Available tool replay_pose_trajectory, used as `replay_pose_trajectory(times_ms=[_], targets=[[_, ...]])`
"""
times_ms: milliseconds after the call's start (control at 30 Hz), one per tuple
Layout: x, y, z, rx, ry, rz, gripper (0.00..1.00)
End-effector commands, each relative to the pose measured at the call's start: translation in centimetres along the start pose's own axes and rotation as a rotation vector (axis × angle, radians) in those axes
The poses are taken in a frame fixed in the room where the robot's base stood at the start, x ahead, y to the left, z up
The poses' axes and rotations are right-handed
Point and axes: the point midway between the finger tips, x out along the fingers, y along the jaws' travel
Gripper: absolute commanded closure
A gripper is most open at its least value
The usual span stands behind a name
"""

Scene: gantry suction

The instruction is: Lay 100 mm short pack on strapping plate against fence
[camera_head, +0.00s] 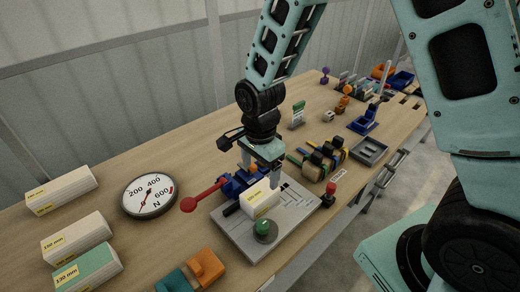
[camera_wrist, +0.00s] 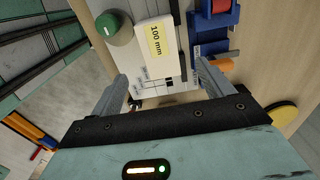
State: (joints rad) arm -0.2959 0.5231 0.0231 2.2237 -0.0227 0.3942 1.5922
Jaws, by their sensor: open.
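The 100 mm short pack (camera_head: 258,200), a white block with a yellow label, lies on the grey strapping plate (camera_head: 228,232). In the wrist view the pack (camera_wrist: 157,62) shows its "100 mm" label, beside the blue part on its right. My gripper (camera_head: 262,172) is open, pointing down just above and behind the pack. In the wrist view its two fingers (camera_wrist: 161,90) stand apart, with the pack's near end and a marked scale between and beyond them. I cannot tell whether the pack touches the fence.
A green knob (camera_head: 263,229) stands at the plate's front, close to the pack. A red-ended lever (camera_head: 190,204) and blue tensioner (camera_head: 234,184) sit behind left. A round dial (camera_head: 150,196), several longer packs (camera_head: 76,238) and an orange block (camera_head: 206,264) lie left and in front.

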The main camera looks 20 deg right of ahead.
Motion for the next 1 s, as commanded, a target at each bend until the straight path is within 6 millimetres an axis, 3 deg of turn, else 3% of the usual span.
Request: replay_pose_trajectory(times_ms=[200, 400, 1000], targets=[[-4.4, -0.1, 0.0, 0.001, 0.0, -0.006, 0.2], [-6.6, -0.1, 0.0, 0.0, 0.0, -0.003, 0.2], [-7.0, 0.0, 0.0, 0.001, 0.0, 0.0, 0.2]])
